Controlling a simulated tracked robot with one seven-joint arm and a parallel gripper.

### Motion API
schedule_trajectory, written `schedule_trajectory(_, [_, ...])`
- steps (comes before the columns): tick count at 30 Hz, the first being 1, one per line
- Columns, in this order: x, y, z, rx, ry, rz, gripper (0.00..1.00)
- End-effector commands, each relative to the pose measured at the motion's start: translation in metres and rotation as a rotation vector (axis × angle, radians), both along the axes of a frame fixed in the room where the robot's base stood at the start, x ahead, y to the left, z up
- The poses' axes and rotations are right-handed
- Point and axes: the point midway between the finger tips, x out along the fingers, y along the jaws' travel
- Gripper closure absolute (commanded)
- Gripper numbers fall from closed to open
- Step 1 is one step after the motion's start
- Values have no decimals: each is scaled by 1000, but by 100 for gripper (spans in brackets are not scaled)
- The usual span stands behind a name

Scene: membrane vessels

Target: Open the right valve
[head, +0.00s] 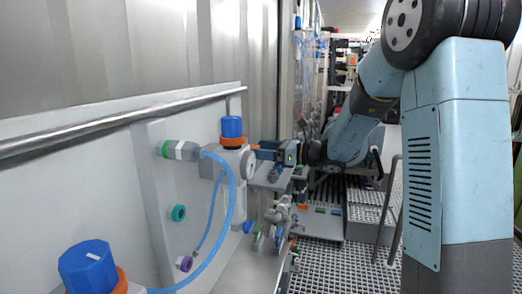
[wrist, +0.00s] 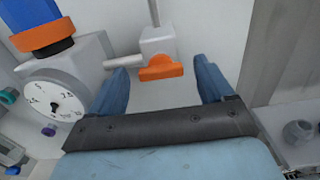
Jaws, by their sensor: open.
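A small valve with an orange handle (wrist: 160,68) sits on a grey block at the end of a short pipe in the wrist view. My gripper (wrist: 161,72) is open, with one blue finger on each side of this handle and visible gaps between. In the head view my gripper (head: 262,150) points left at the panel, beside the round gauge. A blue knob with an orange collar (head: 232,128) stands above the gauge; it also shows at the upper left of the wrist view (wrist: 32,22). Another blue knob (head: 88,268) is at the lower left of the head view.
The white gauge (wrist: 55,103) is close left of my fingers. A blue hose (head: 232,200) loops in front of the panel (head: 155,215). A metal rail (head: 110,122) runs above it. Several fittings (head: 272,228) lie below my gripper.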

Motion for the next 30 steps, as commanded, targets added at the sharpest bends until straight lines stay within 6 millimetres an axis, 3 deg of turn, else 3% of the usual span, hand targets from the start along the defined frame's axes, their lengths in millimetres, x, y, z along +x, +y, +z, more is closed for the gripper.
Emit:
schedule_trajectory(4, [3,10,0,1,0,1,19])
schedule_trajectory(14, [4,12,0,0,0,0,19])
schedule_trajectory(30, [4,13,0,0,0,1,70])
